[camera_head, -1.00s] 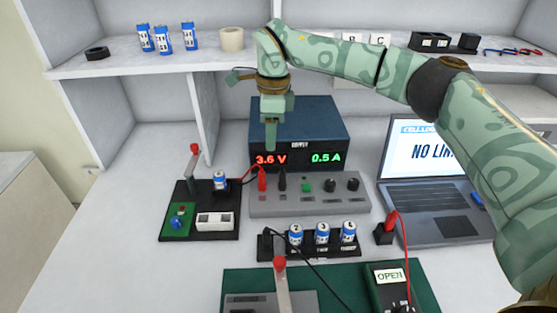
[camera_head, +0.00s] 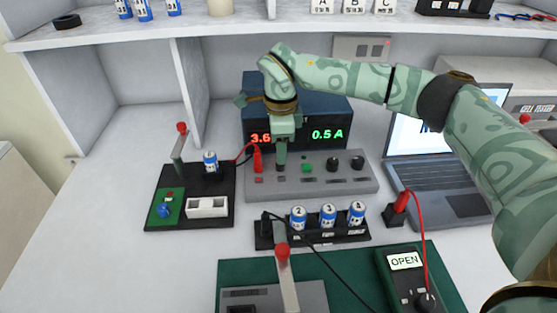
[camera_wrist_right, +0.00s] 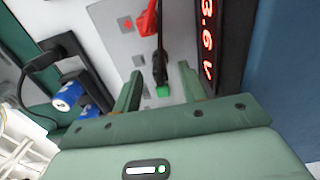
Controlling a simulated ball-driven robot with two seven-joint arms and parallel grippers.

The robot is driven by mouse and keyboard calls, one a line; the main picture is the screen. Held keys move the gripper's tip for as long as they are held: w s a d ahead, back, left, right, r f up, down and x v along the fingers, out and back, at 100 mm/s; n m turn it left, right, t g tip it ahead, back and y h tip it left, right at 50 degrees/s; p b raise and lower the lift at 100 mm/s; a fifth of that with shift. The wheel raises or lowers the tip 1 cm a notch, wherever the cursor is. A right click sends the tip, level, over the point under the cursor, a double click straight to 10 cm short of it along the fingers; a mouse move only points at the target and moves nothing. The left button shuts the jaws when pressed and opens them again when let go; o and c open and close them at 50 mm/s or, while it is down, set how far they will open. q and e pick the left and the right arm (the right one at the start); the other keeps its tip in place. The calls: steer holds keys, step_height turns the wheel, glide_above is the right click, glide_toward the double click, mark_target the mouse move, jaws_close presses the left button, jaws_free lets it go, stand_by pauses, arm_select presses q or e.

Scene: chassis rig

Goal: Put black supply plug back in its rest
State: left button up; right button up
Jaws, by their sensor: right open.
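The black supply plug (camera_wrist_right: 160,62) stands beside the red plug (camera_wrist_right: 146,20) on the grey supply panel. In the head view my gripper mostly hides the black plug, while the red plug (camera_head: 258,160) shows at its left. My right gripper (camera_head: 281,159) points down at the black plug. In the right wrist view its open fingers (camera_wrist_right: 160,88) are spread, with the black plug in line with the gap between them. I cannot tell if they touch it. I cannot make out which part is the black plug's rest. My left gripper is not in view.
The blue supply (camera_head: 254,95) stands behind the panel (camera_head: 330,184). A black tray (camera_head: 190,222) lies left. A cell rack (camera_head: 345,238) and the meter (camera_head: 405,280) are in front. A red-plug block (camera_head: 396,215) and laptop (camera_head: 435,190) stand right.

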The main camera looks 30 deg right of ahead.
step_height(320, 180, down, 2)
steer(key=shift+f, duration=0.1)
steer(key=shift+f+b, duration=0.25)
steer(key=shift+b, duration=0.1)
steer(key=shift+r, duration=0.15)
steer(key=shift+c, duration=0.3)
jaws_close()
steer(key=shift+r, duration=0.1)
